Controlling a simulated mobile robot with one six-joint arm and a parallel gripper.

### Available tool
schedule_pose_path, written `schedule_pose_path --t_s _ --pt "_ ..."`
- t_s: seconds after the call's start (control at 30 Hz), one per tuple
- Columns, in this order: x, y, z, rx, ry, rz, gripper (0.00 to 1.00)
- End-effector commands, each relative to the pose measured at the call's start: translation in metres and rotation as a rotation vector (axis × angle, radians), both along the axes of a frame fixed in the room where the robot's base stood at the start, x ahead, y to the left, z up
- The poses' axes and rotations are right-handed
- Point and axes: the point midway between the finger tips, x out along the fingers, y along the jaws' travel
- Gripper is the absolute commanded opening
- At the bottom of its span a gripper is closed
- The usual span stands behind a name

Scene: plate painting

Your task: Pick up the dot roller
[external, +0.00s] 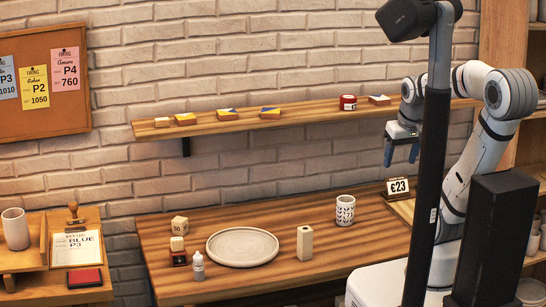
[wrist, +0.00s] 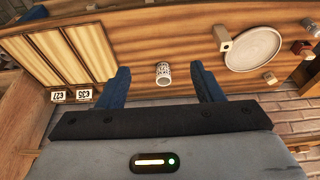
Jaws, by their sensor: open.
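A white cylinder with a dark pattern (external: 345,210) stands upright on the right part of the wooden table; it looks like the dot roller, though its pattern is too small to be sure. In the wrist view the cylinder (wrist: 163,76) appears between my two blue fingers and beyond their tips. My gripper (external: 401,156) is open and empty. It hangs above and to the right of the cylinder, well clear of it. The gripper also shows in the wrist view (wrist: 160,72), fingers wide apart.
A round plate (external: 242,247) lies mid-table, with a pale wooden block (external: 304,243) right of it. Small blocks and a bottle (external: 198,266) stand left of it. A price card (external: 398,187) stands behind, near my gripper. A shelf (external: 290,121) runs along the brick wall.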

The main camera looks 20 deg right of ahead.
Motion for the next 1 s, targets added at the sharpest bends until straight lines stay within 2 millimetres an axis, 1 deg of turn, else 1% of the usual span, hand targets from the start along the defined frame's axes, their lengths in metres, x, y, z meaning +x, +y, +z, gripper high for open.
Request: schedule_pose_path --t_s 0.17,0.27,0.37,0.47,0.5,0.57,0.6,0.67,0.7,0.77,0.8,0.87,0.9,0.97,1.0 --pt "0.000 0.000 0.000 0.000 0.000 0.000 0.60" --pt "0.005 0.002 0.000 0.000 0.001 0.002 0.60" --pt "0.022 0.010 0.001 0.000 0.006 0.006 0.60" --pt "0.055 0.027 0.001 -0.003 0.013 0.012 0.60" --pt "0.072 0.038 0.001 -0.003 0.015 0.014 0.60" --pt "0.097 0.056 0.000 -0.006 0.017 0.015 0.60" --pt "0.113 0.069 -0.001 -0.007 0.019 0.016 0.60" --pt "0.136 0.092 -0.005 -0.010 0.019 0.016 0.60" --pt "0.151 0.108 -0.008 -0.012 0.019 0.016 0.60" --pt "0.172 0.134 -0.015 -0.015 0.017 0.015 0.60" --pt "0.185 0.153 -0.020 -0.016 0.015 0.015 0.60" --pt "0.202 0.183 -0.030 -0.019 0.012 0.014 0.60" --pt "0.213 0.205 -0.037 -0.020 0.008 0.013 0.60" --pt "0.227 0.238 -0.050 -0.022 0.003 0.013 0.60" --pt "0.234 0.261 -0.060 -0.022 -0.001 0.011 0.60"
